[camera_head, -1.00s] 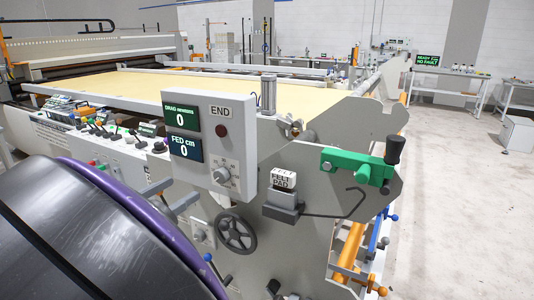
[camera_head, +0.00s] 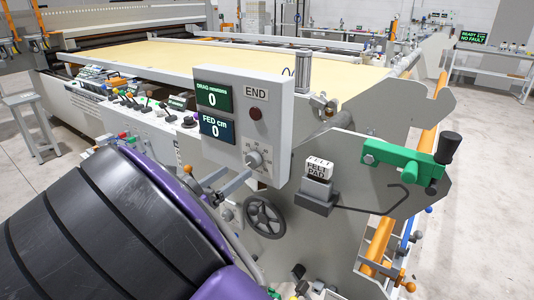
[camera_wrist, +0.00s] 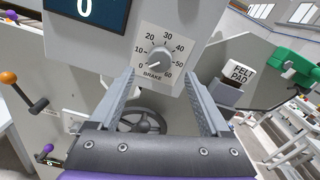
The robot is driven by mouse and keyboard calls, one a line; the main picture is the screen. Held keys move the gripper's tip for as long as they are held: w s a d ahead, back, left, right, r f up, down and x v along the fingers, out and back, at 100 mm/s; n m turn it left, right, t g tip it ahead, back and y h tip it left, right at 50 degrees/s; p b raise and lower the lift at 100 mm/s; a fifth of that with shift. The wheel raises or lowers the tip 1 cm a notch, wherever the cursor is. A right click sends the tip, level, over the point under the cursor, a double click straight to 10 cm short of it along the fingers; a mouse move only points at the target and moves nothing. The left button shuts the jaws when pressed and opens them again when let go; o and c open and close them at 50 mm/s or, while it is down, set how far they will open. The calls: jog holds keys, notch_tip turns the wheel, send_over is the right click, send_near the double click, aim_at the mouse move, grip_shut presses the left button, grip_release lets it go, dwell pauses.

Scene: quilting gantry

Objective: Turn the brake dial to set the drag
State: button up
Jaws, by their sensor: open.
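The brake dial (camera_head: 254,159) is a small grey knob on the front of the pale control panel (camera_head: 276,140). The drag display (camera_head: 212,98) reads 0. My gripper (camera_wrist: 160,76) is open and empty, its two fingers spread either side of the dial and just below it in the wrist view. I see no contact with the knob. In the head view a grey finger reaches toward the panel's lower left.
A spoked handwheel (camera_head: 264,216) is below the panel. A felt pad block (camera_head: 318,172) in a grey holder and a green clamp (camera_head: 402,160) with a black knob are to the right. Small levers (camera_head: 130,98) line the console at left. Open floor lies at far right.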

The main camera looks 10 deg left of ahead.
aim_at(250, 161)
jog(key=x, duration=0.6)
jog(key=shift+w, duration=0.2)
jog(key=shift+c, duration=0.2)
grip_shut()
